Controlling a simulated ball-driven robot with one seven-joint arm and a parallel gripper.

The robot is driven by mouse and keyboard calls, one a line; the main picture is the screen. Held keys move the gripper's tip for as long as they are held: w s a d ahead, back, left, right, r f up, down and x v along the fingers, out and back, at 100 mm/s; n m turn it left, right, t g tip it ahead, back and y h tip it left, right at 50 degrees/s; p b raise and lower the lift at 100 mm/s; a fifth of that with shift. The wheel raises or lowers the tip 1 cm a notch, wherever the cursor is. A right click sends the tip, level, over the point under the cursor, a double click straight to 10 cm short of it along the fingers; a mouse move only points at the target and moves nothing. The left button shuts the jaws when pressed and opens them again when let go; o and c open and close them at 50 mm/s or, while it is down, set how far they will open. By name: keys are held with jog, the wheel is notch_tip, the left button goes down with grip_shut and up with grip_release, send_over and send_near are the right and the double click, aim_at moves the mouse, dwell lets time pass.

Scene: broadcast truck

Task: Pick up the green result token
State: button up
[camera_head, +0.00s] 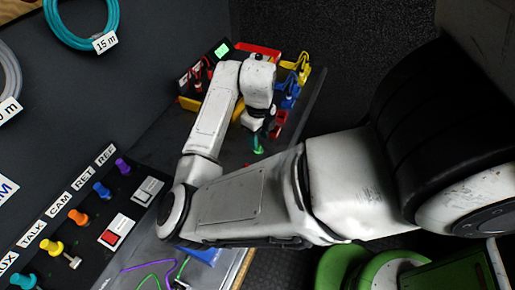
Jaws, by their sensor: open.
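A small green piece (257,144) shows on the grey worktop, just below the end of my arm; it may be the green result token, but it is too small to be sure. My gripper (262,128) points down above and beside it, mostly hidden behind my wrist. It is open; I cannot tell whether the fingers touch the green piece. A bright green square (222,50) also shows on a black box at the back.
Red and yellow bins (257,50) with yellow, blue and red clips stand behind my wrist. A panel with coloured pegs (78,217) and labels is at the left. Purple and green cables (150,268) lie near the front edge. A green stool (345,268) stands at the lower right.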

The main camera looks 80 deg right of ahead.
aim_at(259, 146)
notch_tip(259, 146, down, 4)
jog(key=shift+d+f, duration=0.1)
grip_shut()
dwell(0.5)
